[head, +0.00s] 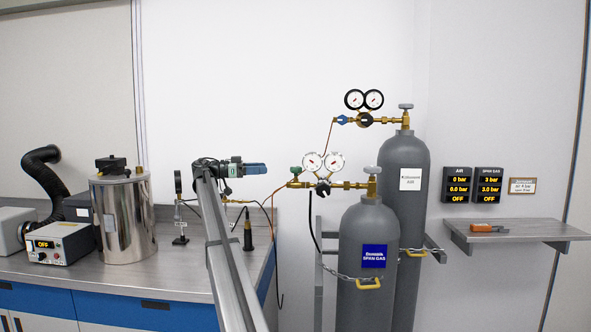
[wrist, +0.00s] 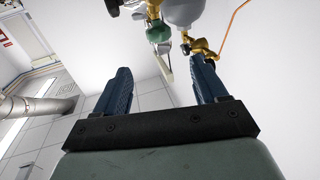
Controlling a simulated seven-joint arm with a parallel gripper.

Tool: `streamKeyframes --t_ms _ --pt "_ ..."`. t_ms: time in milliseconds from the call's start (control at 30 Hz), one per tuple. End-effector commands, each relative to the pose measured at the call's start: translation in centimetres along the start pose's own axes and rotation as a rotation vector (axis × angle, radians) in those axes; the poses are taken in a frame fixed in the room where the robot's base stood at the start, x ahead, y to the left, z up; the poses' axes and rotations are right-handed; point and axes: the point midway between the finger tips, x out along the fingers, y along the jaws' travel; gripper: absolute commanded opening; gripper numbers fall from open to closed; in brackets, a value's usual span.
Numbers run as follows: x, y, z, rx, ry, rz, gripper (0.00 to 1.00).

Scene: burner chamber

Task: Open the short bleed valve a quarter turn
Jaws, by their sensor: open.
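My gripper (head: 256,169) is open and empty, left of the short cylinder's regulator in the head view. A valve with a green knob (head: 296,170) sits on the outlet side of that regulator, at the end of a copper line. In the wrist view my two blue fingers (wrist: 160,72) are spread wide. A green part (wrist: 158,32), seemingly the same valve knob, shows beyond them, with a brass fitting (wrist: 200,45) near the right fingertip. Neither finger is seen gripping anything. Which fitting is the bleed valve is not labelled. The knob's exact angle is too small to tell.
The short grey span gas cylinder (head: 366,285) stands before the taller air cylinder (head: 406,220); both are chained. The air regulator's blue valve (head: 342,120) is higher up. A bench burner stand (head: 180,205) is at left. A wall shelf (head: 515,233) is at right.

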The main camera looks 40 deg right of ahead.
Motion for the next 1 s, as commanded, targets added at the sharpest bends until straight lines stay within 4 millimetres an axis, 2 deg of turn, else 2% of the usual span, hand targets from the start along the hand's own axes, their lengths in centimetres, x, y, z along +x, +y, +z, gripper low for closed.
streamKeyframes --t_ms 267,700,1000 --pt "3.1 0.2 0.1 0.004 -0.002 0.006 0.72" --pt "10.6 0.2 0.1 0.004 -0.003 0.004 0.72" --pt "13.3 0.1 0.1 0.004 -0.002 0.003 0.72"
